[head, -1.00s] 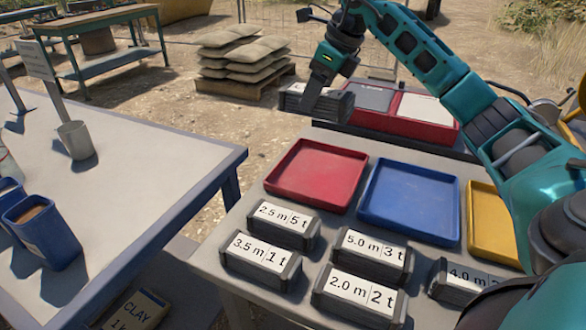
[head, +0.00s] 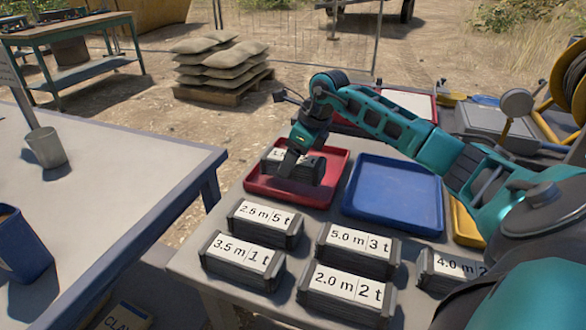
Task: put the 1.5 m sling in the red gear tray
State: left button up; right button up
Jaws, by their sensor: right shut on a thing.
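The red gear tray (head: 258,190) lies on the grey table, left of the blue tray. My right gripper (head: 292,172) is over the red tray, pointing down and shut on a dark sling pack (head: 312,170) with a white label. The label is mostly hidden by the gripper; only a "1" at its start shows, so I cannot read the length. The pack is within the tray's outline, low down; I cannot tell whether it touches the tray floor. My left gripper is out of view.
Other labelled packs stand in front: 2.5 m 5 t (head: 265,223), 3.5 m 1 t (head: 242,260), 5.0 m 3 t (head: 357,249), 2.0 m 2 t (head: 346,294) and a 4.0 m one (head: 452,277). The blue tray (head: 395,195) is empty. A yellow tray (head: 466,222) is partly hidden by my arm.

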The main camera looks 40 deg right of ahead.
jog(key=shift+f, duration=1.35)
jog(key=shift+f, duration=0.15)
jog(key=o, duration=1.3)
